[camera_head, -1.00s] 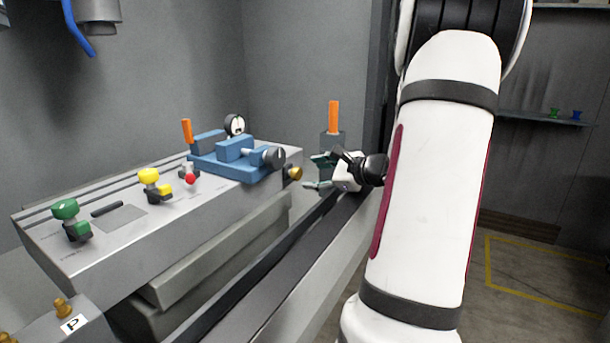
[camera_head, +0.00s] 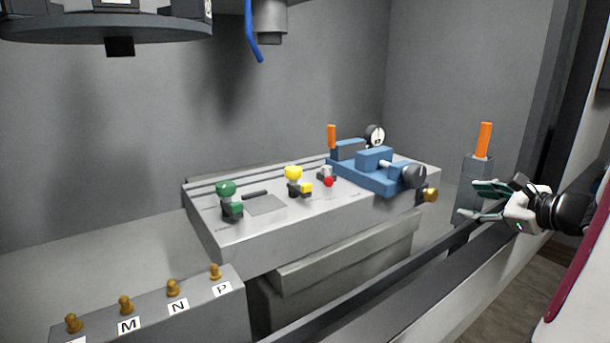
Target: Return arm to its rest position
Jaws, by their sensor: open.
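My gripper (camera_head: 472,200) is at the right of the head view, at the end of my white arm. Its dark green-tipped fingers point left and are spread apart, with nothing between them. It is in front of a grey post with an orange handle (camera_head: 484,140), and whether they touch cannot be told. It is to the right of the grey machine table (camera_head: 330,222), apart from the blue vise (camera_head: 375,173) on it. Most of my arm is out of the picture on the right.
Green (camera_head: 228,200), yellow (camera_head: 296,181) and red (camera_head: 328,181) knobbed fixtures stand on the table. A lettered panel (camera_head: 150,320) with several brass toggles is at front left. A dark rail (camera_head: 440,275) runs below my gripper. A blue hose (camera_head: 253,40) hangs above.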

